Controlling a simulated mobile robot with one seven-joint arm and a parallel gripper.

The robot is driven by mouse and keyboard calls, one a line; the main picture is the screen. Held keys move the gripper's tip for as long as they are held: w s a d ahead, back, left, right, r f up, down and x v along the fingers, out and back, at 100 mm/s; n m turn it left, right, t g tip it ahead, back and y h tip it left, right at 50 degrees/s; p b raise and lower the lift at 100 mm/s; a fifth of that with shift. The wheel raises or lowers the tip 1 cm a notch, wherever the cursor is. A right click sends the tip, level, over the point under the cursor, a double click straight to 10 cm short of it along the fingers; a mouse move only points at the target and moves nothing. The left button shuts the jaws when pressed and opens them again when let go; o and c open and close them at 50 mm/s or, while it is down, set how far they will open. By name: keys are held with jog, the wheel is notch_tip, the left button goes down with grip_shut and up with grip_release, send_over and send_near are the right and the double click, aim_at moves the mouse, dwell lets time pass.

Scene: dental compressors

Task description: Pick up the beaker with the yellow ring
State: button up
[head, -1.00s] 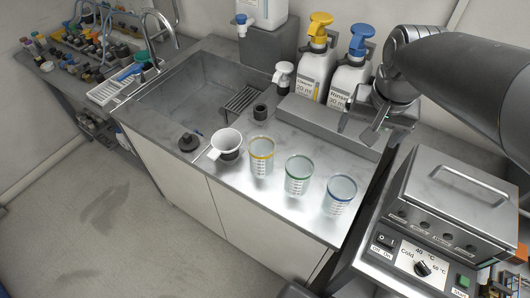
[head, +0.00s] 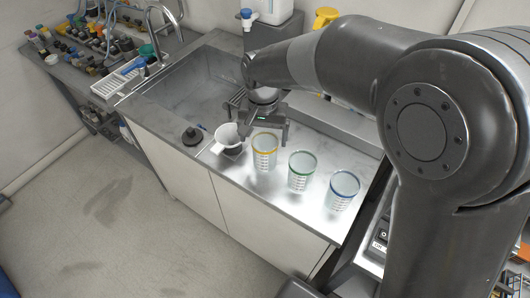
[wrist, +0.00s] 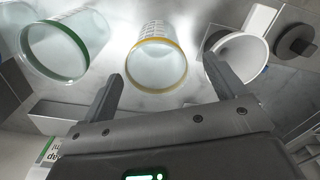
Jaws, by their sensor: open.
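The beaker with the yellow ring (head: 264,151) stands upright on the steel counter, leftmost of three clear beakers. In the wrist view the yellow-ringed beaker (wrist: 156,62) appears ahead of and between the fingers, apart from them. My gripper (head: 265,135) is just behind this beaker in the head view, above the counter. In the wrist view my gripper (wrist: 165,85) is open and empty, its two fingers spread wide.
The green-ringed beaker (head: 301,170) and blue-ringed beaker (head: 342,189) stand to the right. A white funnel (head: 228,137) is close on the left, near the right finger in the wrist view. A black stopper (head: 193,137) and the sink (head: 190,85) lie farther left.

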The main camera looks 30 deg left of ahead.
jog(key=shift+d+f, duration=0.2)
jog(key=shift+f, duration=2.95)
jog(key=shift+c, duration=0.2)
jog(key=c, duration=1)
